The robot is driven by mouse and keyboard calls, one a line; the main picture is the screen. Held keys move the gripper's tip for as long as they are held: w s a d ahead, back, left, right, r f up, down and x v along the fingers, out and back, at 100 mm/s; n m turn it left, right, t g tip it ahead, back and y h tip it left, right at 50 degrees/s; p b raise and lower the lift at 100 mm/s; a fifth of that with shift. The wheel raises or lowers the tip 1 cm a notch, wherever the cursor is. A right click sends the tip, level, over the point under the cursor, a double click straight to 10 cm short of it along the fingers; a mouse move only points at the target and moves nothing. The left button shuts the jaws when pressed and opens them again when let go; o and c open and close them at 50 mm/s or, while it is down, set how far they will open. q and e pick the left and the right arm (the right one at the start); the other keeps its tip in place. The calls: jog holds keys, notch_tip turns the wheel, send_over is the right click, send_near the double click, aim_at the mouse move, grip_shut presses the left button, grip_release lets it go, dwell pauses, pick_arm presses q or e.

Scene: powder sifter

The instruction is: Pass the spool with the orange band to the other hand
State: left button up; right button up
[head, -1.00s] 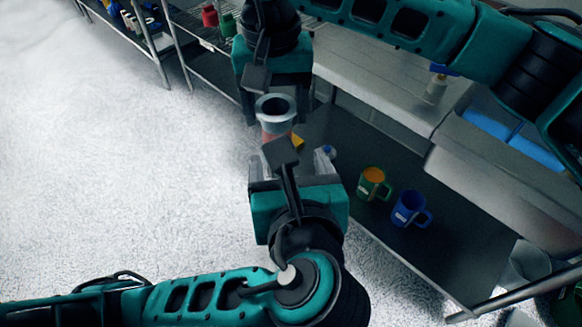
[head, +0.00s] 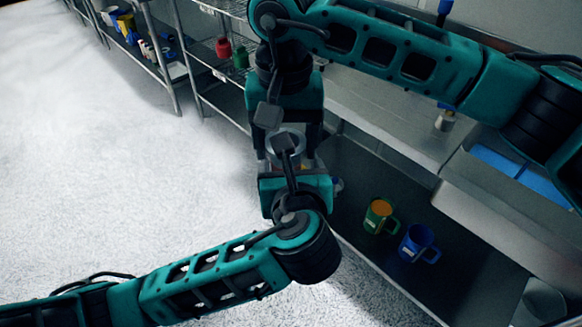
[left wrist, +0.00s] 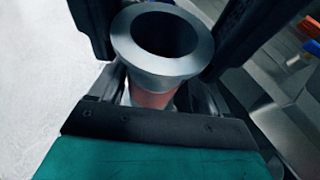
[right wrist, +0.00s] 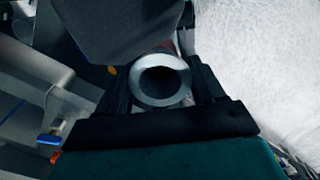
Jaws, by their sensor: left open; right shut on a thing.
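The spool (head: 299,143) is a grey flanged cylinder, mostly hidden between my two grippers in the head view. In the left wrist view the spool (left wrist: 185,65) shows its wide hollow flange and a reddish-orange band (left wrist: 152,98) below it. My right gripper (head: 290,130), coming from above, is shut on the spool; the spool's hollow end (right wrist: 180,92) shows between its fingers in the right wrist view. My left gripper (head: 288,163) is open, with its fingers on either side of the spool's body. I cannot tell whether they touch it.
A green mug (head: 377,218) and a blue mug (head: 417,244) stand on the dark lower shelf (head: 350,190) to the right. A bench with a blue-lined basin (head: 520,172) is above it. Wire racks (head: 215,60) stand at the back. The pale floor on the left is clear.

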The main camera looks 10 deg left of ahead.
pick_arm(q)
jog(key=shift+d, duration=0.15)
jog(key=c, duration=1.1)
pick_arm(e)
jog(key=shift+s+a, duration=0.1)
jog(key=shift+a, duration=0.05)
pick_arm(q)
jog(key=shift+c, duration=0.5)
pick_arm(e)
jog(key=o, duration=1.6)
jog(key=shift+o, duration=0.2)
